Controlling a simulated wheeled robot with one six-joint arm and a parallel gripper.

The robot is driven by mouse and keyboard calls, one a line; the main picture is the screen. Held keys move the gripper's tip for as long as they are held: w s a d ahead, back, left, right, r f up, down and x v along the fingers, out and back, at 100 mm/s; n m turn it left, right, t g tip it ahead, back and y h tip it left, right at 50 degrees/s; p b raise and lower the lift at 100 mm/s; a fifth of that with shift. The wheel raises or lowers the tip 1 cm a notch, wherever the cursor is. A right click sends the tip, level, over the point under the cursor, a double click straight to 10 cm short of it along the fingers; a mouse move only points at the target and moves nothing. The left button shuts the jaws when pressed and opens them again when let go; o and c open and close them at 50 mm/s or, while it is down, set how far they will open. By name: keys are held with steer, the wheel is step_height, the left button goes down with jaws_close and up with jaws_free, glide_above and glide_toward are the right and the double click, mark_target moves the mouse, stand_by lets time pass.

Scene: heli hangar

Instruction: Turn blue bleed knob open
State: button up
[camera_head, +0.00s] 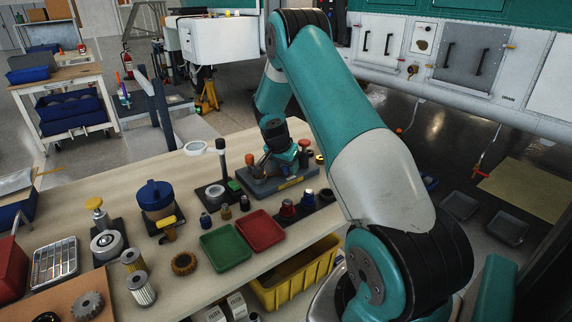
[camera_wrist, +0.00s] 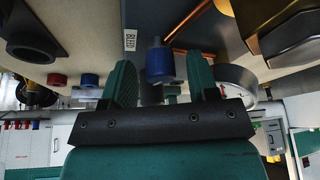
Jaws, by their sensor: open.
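The blue bleed knob (camera_wrist: 160,62) shows in the wrist view as a short cylinder beside a white label (camera_wrist: 130,42) reading BLEED. My gripper (camera_wrist: 162,75) is open, with one green finger on each side of the knob. A gap shows on both sides, and I cannot tell that either finger touches it. In the head view my wrist hangs over a grey-based fixture (camera_head: 290,183) on the bench. The knob cannot be made out clearly there, behind or beside my wrist.
The bench (camera_head: 200,270) holds a green tray (camera_head: 225,246), a red tray (camera_head: 260,230), a blue-lidded can (camera_head: 156,196) and several small fittings close to the fixture. A copper pipe (camera_wrist: 191,32) and a round metal part (camera_wrist: 235,80) lie near the knob.

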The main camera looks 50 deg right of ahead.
steer(key=c, duration=0.9)
steer(key=shift+s+n+t+y, duration=0.15)
steer(key=shift+n+t, duration=0.25)
steer(key=shift+n, duration=0.75)
steer(key=shift+w+n+t+y, duration=0.1)
steer(key=shift+n+t+y, duration=0.25)
steer(key=shift+n, duration=0.8)
steer(key=o, duration=0.9)
steer(key=v, duration=1.7)
steer(key=shift+a, duration=0.2)
steer(key=shift+s+r, duration=0.15)
